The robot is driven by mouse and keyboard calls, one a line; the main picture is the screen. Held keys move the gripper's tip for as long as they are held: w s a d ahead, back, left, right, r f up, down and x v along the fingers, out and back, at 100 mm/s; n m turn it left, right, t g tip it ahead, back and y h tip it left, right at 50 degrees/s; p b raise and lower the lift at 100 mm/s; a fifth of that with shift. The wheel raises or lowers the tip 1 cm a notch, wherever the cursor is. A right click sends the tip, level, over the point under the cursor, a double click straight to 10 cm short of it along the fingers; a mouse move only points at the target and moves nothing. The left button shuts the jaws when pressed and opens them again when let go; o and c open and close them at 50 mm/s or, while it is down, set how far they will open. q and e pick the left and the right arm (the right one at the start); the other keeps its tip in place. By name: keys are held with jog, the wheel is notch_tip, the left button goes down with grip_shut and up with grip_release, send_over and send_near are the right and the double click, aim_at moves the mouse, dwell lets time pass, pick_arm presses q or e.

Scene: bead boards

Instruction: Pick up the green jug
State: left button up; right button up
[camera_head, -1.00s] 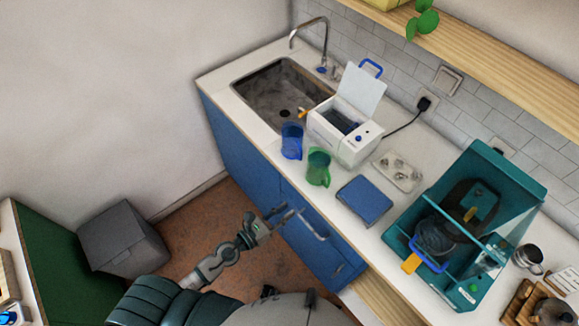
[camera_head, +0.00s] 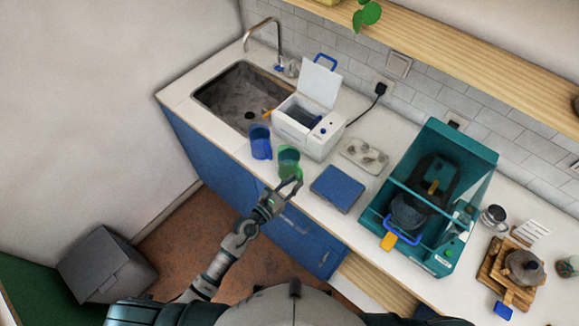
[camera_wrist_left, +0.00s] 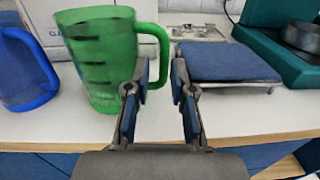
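The green jug (camera_head: 289,160) stands upright on the white counter near its front edge, with dark marks on its side in the left wrist view (camera_wrist_left: 97,60). Its handle (camera_wrist_left: 164,50) points right in that view. My left gripper (camera_head: 287,190) is at the counter's front edge, just before the jug. In the wrist view the left gripper (camera_wrist_left: 160,82) is open, with the handle ahead of the gap between its fingers. The left finger overlaps the handle's lower end; I cannot tell whether they touch. My right gripper is not in view.
A blue jug (camera_head: 260,142) stands close left of the green one. A white box with raised lid (camera_head: 307,126) is behind. A blue pad (camera_head: 337,188) lies to the right, then a teal machine (camera_head: 448,230). The sink (camera_head: 215,92) is at the left.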

aim_at(301, 177)
pick_arm(q)
jog(key=x, duration=0.3)
jog(key=shift+w+d+f, duration=0.1)
jog(key=shift+w+d, duration=0.05)
jog(key=shift+d, duration=0.25)
grip_shut()
jog(key=shift+a, duration=0.1)
jog(key=shift+a, duration=0.1)
